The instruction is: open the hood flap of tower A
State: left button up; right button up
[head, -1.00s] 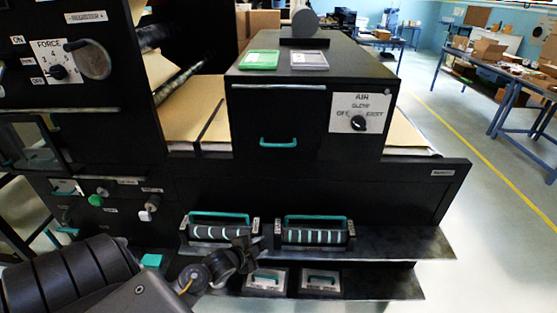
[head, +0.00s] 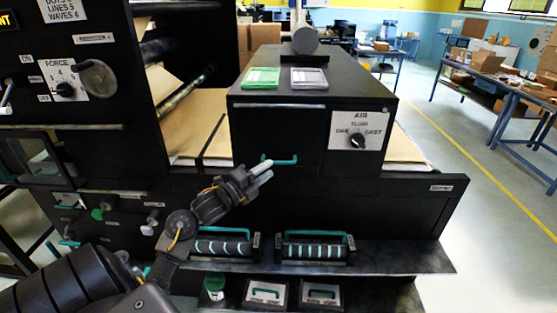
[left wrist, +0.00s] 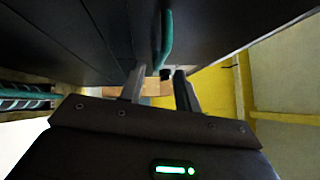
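A black hood box (head: 313,88) stands in the middle of the machine in the head view. Its front flap (head: 270,130) looks shut and carries a teal bar handle (head: 281,161) low down. My left gripper (head: 266,170) is just in front of and below the handle's left end. In the left wrist view, its two fingers (left wrist: 158,76) are apart with nothing between them. The teal handle (left wrist: 166,42) lies just past the fingertips, roughly in line with the gap; I see no contact. My right gripper is in neither view.
An AIR panel with a knob (head: 358,141) is right of the flap. Green (head: 261,78) and grey (head: 309,78) plates lie on the hood. Rollers with teal handles (head: 314,247) sit on the shelf below. A FORCE dial (head: 65,88) is at the left.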

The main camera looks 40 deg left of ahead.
aim_at(279, 163)
pick_arm(q)
jog(key=w, duration=0.1)
jog(key=w+p, duration=0.1)
jog(key=w, duration=0.1)
jog(key=w+d, duration=0.1)
jog(key=w, duration=0.1)
jog(key=shift+w+r, duration=0.25)
jog(key=shift+r, duration=0.1)
jog(key=shift+a, duration=0.1)
jog(key=shift+c, duration=0.4)
grip_shut()
